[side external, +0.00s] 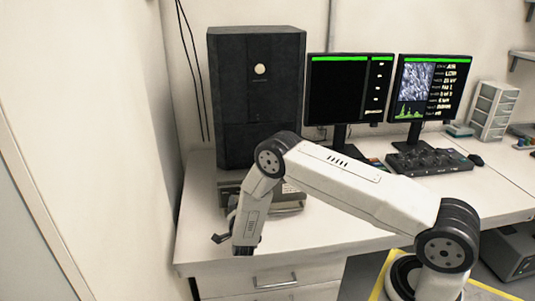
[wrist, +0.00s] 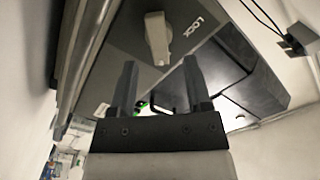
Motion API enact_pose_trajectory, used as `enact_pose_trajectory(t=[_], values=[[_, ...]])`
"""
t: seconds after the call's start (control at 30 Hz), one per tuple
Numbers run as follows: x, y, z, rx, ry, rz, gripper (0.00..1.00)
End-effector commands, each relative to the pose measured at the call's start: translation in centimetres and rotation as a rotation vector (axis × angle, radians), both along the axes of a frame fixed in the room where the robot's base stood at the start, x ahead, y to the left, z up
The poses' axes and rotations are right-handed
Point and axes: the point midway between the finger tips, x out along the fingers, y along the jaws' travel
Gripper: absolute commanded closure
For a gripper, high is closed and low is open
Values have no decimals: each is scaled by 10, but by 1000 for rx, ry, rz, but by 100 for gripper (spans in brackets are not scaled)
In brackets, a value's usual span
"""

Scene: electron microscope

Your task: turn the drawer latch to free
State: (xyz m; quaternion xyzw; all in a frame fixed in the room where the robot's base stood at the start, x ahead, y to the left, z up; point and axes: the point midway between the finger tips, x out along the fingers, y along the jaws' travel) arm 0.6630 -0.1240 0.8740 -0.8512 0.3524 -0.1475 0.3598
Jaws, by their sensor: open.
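The drawer latch (wrist: 157,38) is a pale lever on a grey panel, at the top middle of the wrist view. Its long axis runs roughly up and down in the picture, and the printed word LOCK (wrist: 194,27) is just right of it. My gripper (wrist: 160,78) is open, its two dark fingers spread with nothing held between them. The latch appears beyond the fingertips, apart from them. In the side external view, my arm partly hides the low grey unit (side external: 291,207) under the dark cabinet; the latch cannot be made out there.
The tall dark cabinet (side external: 258,100) stands at the back left of the white desk (side external: 320,232). Two monitors (side external: 347,90) and a black control panel (side external: 430,162) are to its right. In the wrist view a small green spot (wrist: 143,106) shows between the fingers.

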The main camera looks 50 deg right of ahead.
Motion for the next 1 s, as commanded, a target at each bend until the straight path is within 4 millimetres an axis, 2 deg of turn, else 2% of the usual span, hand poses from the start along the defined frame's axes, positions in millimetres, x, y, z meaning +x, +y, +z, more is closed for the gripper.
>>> enact_pose_trajectory(t=[0.2,0.43,1.0], values=[[-20,22,0,1,2,5,37],[-36,38,0,1,2,5,37],[-38,42,2,7,11,12,37]])
